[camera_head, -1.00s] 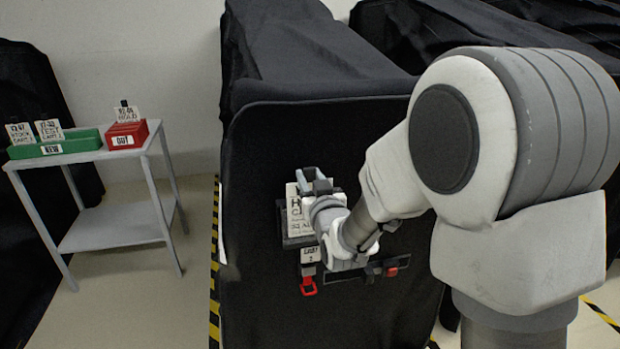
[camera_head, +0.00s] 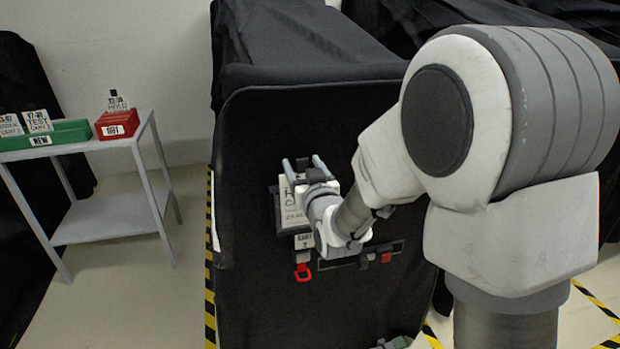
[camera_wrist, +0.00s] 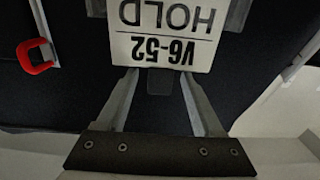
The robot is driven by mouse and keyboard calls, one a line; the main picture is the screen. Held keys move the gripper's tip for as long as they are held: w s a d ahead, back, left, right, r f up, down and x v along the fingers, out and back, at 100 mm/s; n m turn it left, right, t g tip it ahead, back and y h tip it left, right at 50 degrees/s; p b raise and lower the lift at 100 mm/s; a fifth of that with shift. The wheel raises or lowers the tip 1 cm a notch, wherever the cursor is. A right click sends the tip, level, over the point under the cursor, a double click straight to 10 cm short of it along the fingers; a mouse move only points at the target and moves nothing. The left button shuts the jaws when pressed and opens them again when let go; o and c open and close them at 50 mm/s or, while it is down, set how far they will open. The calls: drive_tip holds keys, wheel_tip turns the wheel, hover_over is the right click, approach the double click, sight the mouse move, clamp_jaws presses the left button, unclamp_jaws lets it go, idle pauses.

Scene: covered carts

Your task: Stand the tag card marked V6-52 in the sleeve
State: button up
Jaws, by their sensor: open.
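The white tag card marked V6-52 HOLD (camera_wrist: 165,42) appears upside down in the wrist view. It also shows in the head view (camera_head: 291,212), upright against the covered cart's front in the dark sleeve (camera_head: 278,217). The sleeve's grey side rail (camera_wrist: 238,14) shows beside the card in the wrist view. My gripper (camera_head: 304,168) is open at the card's top edge. In the wrist view its fingers (camera_wrist: 160,74) stand apart on either side of the card's black tab, with gaps. The card's lower part is out of the wrist view, and my wrist partly covers it in the head view.
A grey table (camera_head: 110,149) at left carries a green tray (camera_head: 70,133) and a red OUT box (camera_head: 117,125), both with cards.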

drive_tip(key=b+v, duration=1.3)
drive_tip(key=v, duration=0.4)
drive_tip(key=shift+b, duration=0.3)
drive_tip(key=shift+s+r, duration=0.1)
drive_tip(key=s+d+f+m+g+h, duration=0.2)
drive_tip(key=s+d+f+g+h, duration=0.1)
drive_tip(key=s+d+f+g, duration=0.4)
drive_tip(key=s+d+f+m+g+h, duration=0.1)
drive_tip(key=s+d+f+g+h, duration=0.1)
drive_tip(key=s+d+f+g, duration=0.55)
wheel_tip(320, 180, up, 27)
drive_tip(key=s+a+t+p, duration=0.2)
drive_tip(key=p, duration=2.4)
drive_tip(key=shift+a+r+t, duration=0.25)
drive_tip(key=shift+a+t, duration=0.05)
drive_tip(key=shift+t, duration=0.05)
